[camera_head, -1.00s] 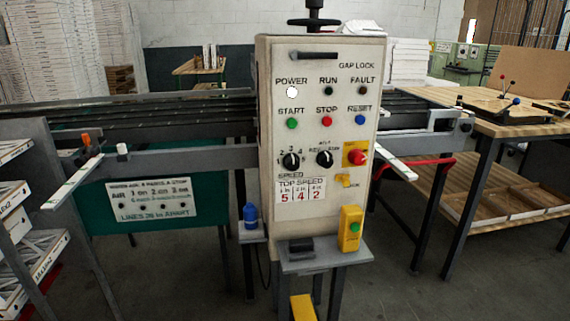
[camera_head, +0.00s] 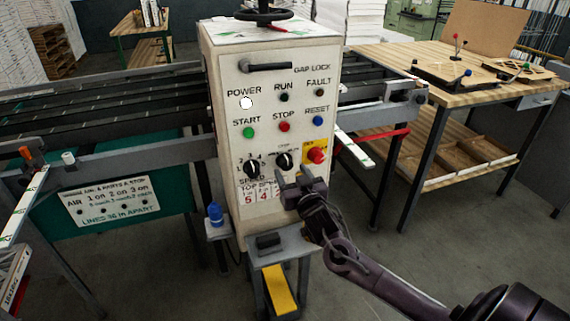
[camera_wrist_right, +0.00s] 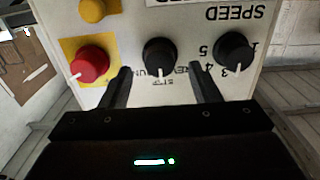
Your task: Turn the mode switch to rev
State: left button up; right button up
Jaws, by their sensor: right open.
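The mode switch (camera_head: 284,160) is a round black knob with a white pointer line, in the lower middle of the cream control panel. In the right wrist view, which shows the panel upside down, the mode switch (camera_wrist_right: 160,57) has its pointer toward the small label at the panel's upper side. My right gripper (camera_head: 294,176) is open and empty, just below and in front of the knob in the head view. In the wrist view its two fingers (camera_wrist_right: 160,76) stand either side of the knob, apparently not touching it. My left gripper is out of view.
The black speed knob (camera_head: 253,167) is left of the switch; a red emergency button (camera_head: 316,155) on a yellow plate is right. A wooden workbench (camera_head: 395,65) stands at the right.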

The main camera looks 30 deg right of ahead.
aim_at(288, 166)
jog(key=shift+x, duration=1.65)
jog(key=c, duration=1)
